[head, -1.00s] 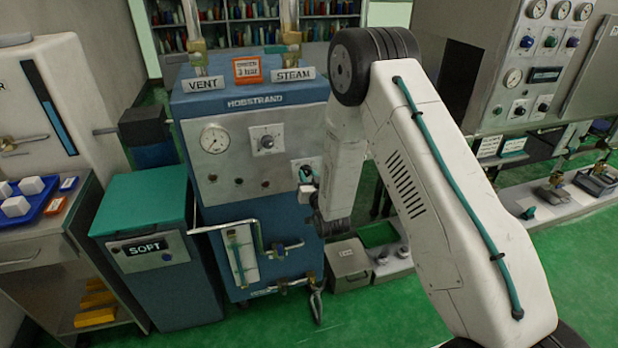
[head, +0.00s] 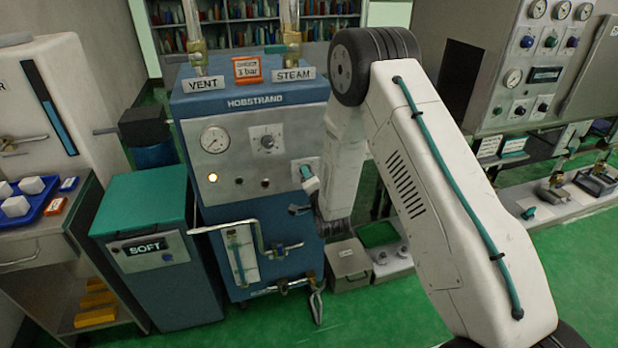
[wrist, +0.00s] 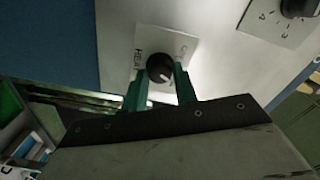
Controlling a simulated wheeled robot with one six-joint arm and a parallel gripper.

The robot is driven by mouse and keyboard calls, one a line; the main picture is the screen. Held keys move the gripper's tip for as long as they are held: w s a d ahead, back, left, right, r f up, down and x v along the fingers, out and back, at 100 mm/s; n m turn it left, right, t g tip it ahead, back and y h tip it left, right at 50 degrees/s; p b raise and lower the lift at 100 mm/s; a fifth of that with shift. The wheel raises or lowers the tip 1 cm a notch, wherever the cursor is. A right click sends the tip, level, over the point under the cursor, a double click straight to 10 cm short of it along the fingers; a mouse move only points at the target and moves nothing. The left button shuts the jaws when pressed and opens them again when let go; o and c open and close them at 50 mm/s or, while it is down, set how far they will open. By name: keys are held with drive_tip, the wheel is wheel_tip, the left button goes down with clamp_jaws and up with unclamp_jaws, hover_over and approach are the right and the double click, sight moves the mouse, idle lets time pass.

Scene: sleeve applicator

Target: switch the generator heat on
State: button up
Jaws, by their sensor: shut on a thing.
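The blue steam generator (head: 255,100), marked HOBSTRAND, stands in the middle of the head view. In the wrist view the black heat switch knob (wrist: 160,67) sits on a white plate (wrist: 178,42) with a partly readable HEAT label. My gripper (wrist: 161,80) has its two green fingers on either side of this knob and is shut on it. In the head view my arm partly hides the gripper and the switch.
A pressure gauge (head: 214,139) and another dial (head: 267,141) are on the panel. A grey box (head: 348,264) is on the floor near my wrist. Another knob (wrist: 298,6) shows at upper right in the wrist view.

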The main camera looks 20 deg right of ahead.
drive_tip(key=shift+m, duration=2)
drive_tip(key=o, duration=1)
drive_tip(key=shift+c, duration=0.2)
drive_tip(key=s, duration=0.8)
drive_tip(key=shift+f, duration=0.1)
